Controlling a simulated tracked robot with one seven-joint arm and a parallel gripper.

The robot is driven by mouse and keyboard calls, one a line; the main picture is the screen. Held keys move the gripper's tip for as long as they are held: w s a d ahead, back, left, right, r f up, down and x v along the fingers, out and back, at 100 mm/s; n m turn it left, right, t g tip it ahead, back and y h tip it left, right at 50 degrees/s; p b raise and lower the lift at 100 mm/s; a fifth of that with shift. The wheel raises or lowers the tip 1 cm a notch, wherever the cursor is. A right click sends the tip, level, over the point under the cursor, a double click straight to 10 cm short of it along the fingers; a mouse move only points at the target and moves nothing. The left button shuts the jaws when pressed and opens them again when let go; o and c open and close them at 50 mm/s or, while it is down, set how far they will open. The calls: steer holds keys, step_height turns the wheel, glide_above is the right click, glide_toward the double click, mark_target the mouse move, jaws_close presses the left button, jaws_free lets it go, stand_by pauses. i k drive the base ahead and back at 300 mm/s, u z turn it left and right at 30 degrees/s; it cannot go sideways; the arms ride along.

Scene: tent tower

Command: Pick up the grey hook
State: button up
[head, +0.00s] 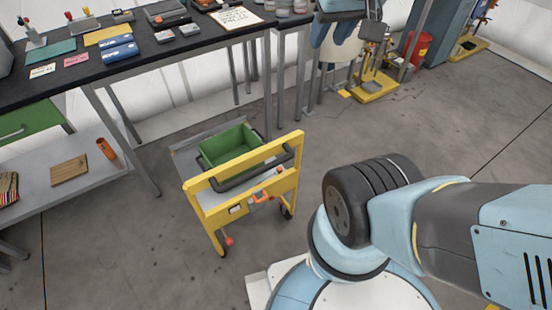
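I cannot make out a grey hook for certain in the head view. Many small items lie on the dark table top (150,56) at the upper left, and some are too small to tell apart. My own blue and dark grey arm fills the lower right and runs off the right edge. My gripper is out of the picture, so its state and anything in it are hidden.
A yellow-framed cart (200,205) with a green bin (232,143) stands in front of the table. A lower shelf (95,188) holds a wooden block (69,170) and an orange cylinder (106,149). Grey floor (440,125) is open at right. A red bucket (417,47) stands behind.

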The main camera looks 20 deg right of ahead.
mark_target(279, 170)
steer(key=z, duration=0.15)
steer(key=k, duration=0.5)
steer(key=z, duration=0.75)
steer(key=i, duration=1.1)
steer(key=u, duration=1.4)
